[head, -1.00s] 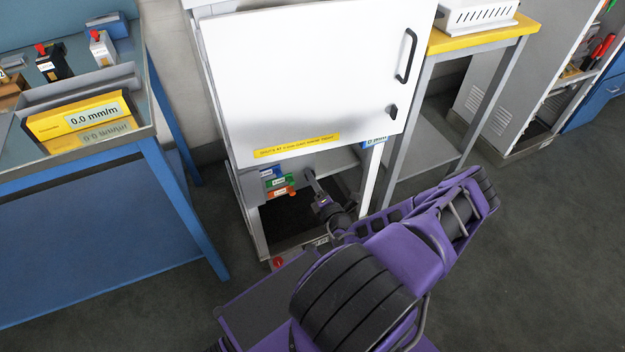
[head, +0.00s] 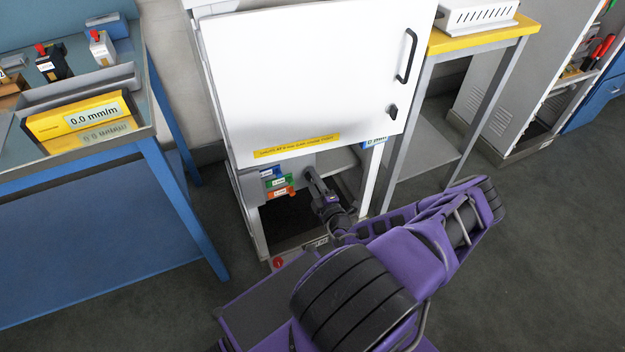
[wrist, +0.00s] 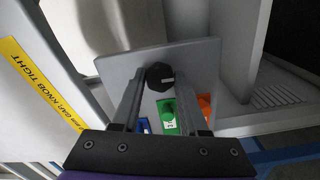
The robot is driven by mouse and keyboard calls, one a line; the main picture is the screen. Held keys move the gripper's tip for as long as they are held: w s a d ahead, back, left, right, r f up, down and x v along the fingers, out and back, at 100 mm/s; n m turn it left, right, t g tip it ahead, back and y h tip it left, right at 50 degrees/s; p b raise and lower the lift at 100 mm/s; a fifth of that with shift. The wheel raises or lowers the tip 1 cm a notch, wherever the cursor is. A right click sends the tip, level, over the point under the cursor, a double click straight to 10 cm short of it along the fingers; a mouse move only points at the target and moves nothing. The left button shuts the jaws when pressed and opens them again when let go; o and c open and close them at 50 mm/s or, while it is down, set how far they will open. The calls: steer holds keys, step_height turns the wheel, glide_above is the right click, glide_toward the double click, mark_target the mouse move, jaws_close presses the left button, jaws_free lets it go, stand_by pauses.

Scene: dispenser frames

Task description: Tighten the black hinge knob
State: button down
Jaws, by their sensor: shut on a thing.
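The black hinge knob (wrist: 159,76) is a dark faceted knob on a grey plate (wrist: 205,55), near the middle of the wrist view. My gripper (wrist: 160,84) has one finger on each side of the knob and is shut on it. In the head view my gripper (head: 311,174) reaches under the white door (head: 310,75) at the front of the cabinet, and the knob itself is hidden there. The door carries a yellow label strip (head: 297,145), whose text in the wrist view (wrist: 45,85) includes "KNOB TIGHT".
Blue, green (head: 274,182) and orange (head: 280,192) tagged blocks sit just left of my gripper. A yellow-topped stand (head: 480,36) is at right. Grey floor is open at lower right.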

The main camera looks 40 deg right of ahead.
stand_by(0.4)
steer(key=shift+c, duration=2.2)
jaws_free()
steer(key=p+v, duration=0.1)
steer(key=v, duration=1.6)
steer(key=shift+s, duration=0.25)
